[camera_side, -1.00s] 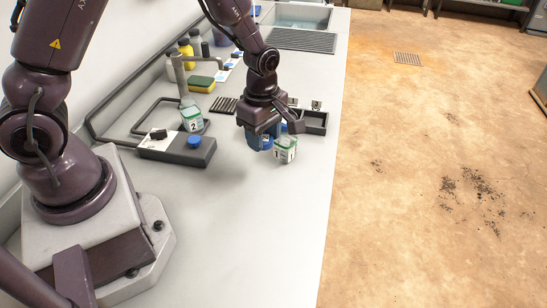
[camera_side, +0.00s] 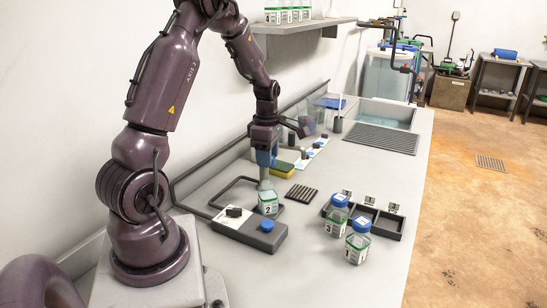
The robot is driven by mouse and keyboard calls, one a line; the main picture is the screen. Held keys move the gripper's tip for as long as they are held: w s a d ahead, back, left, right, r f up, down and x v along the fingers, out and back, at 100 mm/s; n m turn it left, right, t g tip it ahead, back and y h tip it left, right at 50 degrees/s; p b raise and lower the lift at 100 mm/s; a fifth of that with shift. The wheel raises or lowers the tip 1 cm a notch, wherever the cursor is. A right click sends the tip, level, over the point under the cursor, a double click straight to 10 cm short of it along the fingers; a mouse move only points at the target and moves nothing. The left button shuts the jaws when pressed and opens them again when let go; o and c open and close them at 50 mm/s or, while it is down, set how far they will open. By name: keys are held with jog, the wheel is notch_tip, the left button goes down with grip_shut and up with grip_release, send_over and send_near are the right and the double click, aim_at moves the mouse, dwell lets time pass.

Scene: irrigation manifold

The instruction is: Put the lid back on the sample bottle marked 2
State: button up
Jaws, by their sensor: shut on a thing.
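The sample bottle marked 2 (camera_side: 268,205) stands upright and without its lid on the grey unit's holder. A grey cylindrical rod (camera_side: 265,176) rises from the bottle's mouth. My gripper (camera_side: 266,160) is directly above the bottle, with its blue fingertips shut on the upper part of this rod. The rod's lower end is too small to make out. A loose blue lid (camera_side: 267,226) lies on top of the grey unit (camera_side: 252,234), in front of bottle 2 and apart from it.
A bottle marked 3 (camera_side: 336,220) and another bottle (camera_side: 357,246), both with blue lids, stand right of the unit. Behind them is a dark compartment tray (camera_side: 385,228). A ribbed black mat (camera_side: 301,193) and a sponge (camera_side: 284,168) lie nearby.

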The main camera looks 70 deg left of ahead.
aim_at(268, 183)
jog(key=shift+f, duration=2.75)
jog(key=shift+f, duration=0.15)
jog(key=o, duration=1.4)
jog(key=shift+o, duration=0.2)
jog(key=shift+r, duration=3.5)
grip_shut()
